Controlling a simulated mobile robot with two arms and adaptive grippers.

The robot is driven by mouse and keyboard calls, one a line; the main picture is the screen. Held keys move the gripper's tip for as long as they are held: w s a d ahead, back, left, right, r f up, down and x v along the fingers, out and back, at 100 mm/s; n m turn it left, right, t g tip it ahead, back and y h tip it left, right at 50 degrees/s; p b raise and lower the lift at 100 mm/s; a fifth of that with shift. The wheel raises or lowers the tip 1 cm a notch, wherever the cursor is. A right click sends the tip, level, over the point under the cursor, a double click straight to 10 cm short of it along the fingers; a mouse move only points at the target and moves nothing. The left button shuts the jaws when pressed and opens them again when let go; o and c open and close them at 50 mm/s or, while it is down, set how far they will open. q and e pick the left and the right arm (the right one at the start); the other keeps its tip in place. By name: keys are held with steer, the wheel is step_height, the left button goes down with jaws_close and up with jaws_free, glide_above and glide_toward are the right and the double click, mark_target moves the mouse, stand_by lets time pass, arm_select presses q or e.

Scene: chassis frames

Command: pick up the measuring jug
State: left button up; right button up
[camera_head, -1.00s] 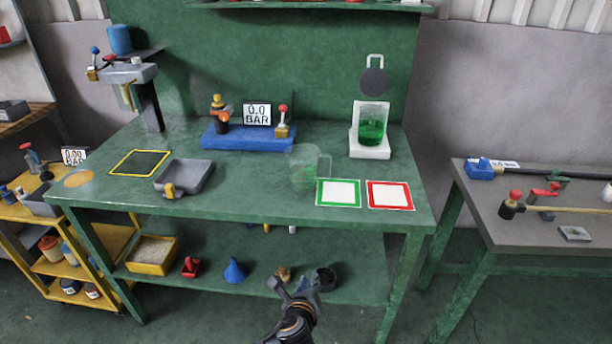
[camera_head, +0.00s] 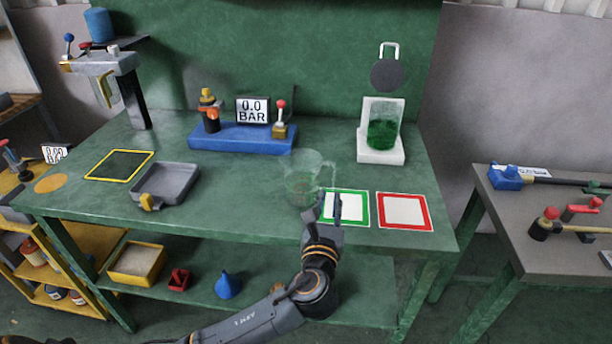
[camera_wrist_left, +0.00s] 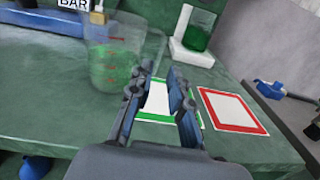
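The measuring jug (camera_head: 302,180) is clear with a greenish tint and stands upright on the green workbench, left of the green-framed white square. In the left wrist view the jug (camera_wrist_left: 112,62) shows red markings, and its handle is on the right side, towards my fingers. My left gripper (camera_head: 330,207) is in front of and just right of the jug, over the near part of the green-framed square. In the left wrist view the left gripper (camera_wrist_left: 158,92) has its fingers apart with nothing between them. My right gripper is out of view.
A green-framed square (camera_head: 358,208) and a red-framed square (camera_head: 404,211) lie right of the jug. A beaker of green liquid (camera_head: 383,134) stands on a white stand behind. A blue gauge base (camera_head: 243,138) and a grey tray (camera_head: 166,183) are to the left.

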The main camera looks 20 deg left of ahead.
mark_target(334, 173)
arm_select(q)
steer(key=x, duration=0.5)
steer(key=shift+w+a, duration=0.1)
steer(key=shift+w, duration=0.5)
steer(key=x, duration=0.4)
steer(key=shift+w+r, duration=0.15)
steer(key=shift+w, duration=0.5)
steer(key=shift+s, duration=0.1)
jaws_close()
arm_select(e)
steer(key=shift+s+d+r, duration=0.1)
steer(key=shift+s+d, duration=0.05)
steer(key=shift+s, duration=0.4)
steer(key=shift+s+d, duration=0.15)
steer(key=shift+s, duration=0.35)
